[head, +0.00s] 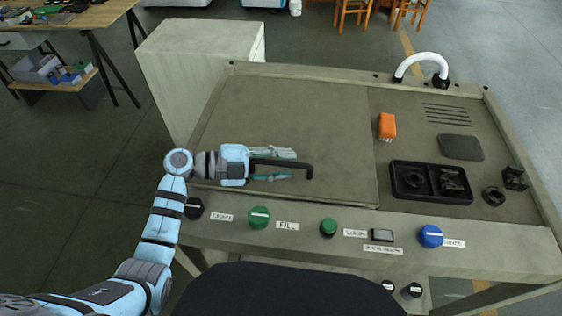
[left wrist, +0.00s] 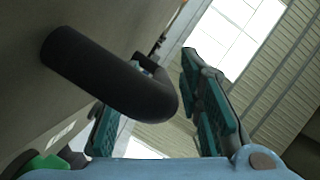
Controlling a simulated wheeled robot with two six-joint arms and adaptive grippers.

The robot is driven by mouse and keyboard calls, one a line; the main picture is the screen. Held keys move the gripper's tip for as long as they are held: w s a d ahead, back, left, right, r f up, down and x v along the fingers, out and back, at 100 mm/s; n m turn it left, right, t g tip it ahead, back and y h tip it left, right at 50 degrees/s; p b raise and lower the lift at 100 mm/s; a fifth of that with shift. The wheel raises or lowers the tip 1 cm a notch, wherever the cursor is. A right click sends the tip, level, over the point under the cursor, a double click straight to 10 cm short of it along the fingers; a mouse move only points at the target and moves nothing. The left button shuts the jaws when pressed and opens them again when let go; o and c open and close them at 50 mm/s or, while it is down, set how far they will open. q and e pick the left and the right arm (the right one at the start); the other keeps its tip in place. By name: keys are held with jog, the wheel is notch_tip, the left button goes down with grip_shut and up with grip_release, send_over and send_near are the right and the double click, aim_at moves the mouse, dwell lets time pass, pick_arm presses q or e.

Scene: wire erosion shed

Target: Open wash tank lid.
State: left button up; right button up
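The wash tank lid (head: 290,110) is a flat grey-brown panel on the left part of the machine top, lying flat and closed. Its black bar handle (head: 295,163) is near the lid's front edge and also shows large in the left wrist view (left wrist: 110,75). My left gripper (head: 283,165) is over the handle, its teal fingers apart on either side of the bar. In the left wrist view the gripper (left wrist: 160,115) is open, and the handle's curved end partly hides the left finger. I cannot tell whether a finger touches the handle. My right gripper is not in view.
Green knobs (head: 259,218), a blue knob (head: 431,236) and a small display (head: 382,235) line the front panel. Right of the lid are an orange block (head: 387,126), a black tray (head: 431,182) and a white curved spout (head: 420,62). A pale cabinet (head: 200,70) stands behind left.

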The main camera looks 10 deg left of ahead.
pick_arm(q)
grip_shut()
jog(key=shift+w, duration=0.1)
jog(key=w+r+n+g+p, duration=0.1)
jog(key=w+r, duration=0.4)
jog(key=r, duration=0.6)
jog(key=w+r+n+g+p, duration=0.1)
jog(key=w+r, duration=0.4)
jog(key=r, duration=0.6)
jog(key=shift+n+y+p, duration=0.4)
jog(key=shift+n+p, duration=0.4)
jog(key=shift+n, duration=0.3)
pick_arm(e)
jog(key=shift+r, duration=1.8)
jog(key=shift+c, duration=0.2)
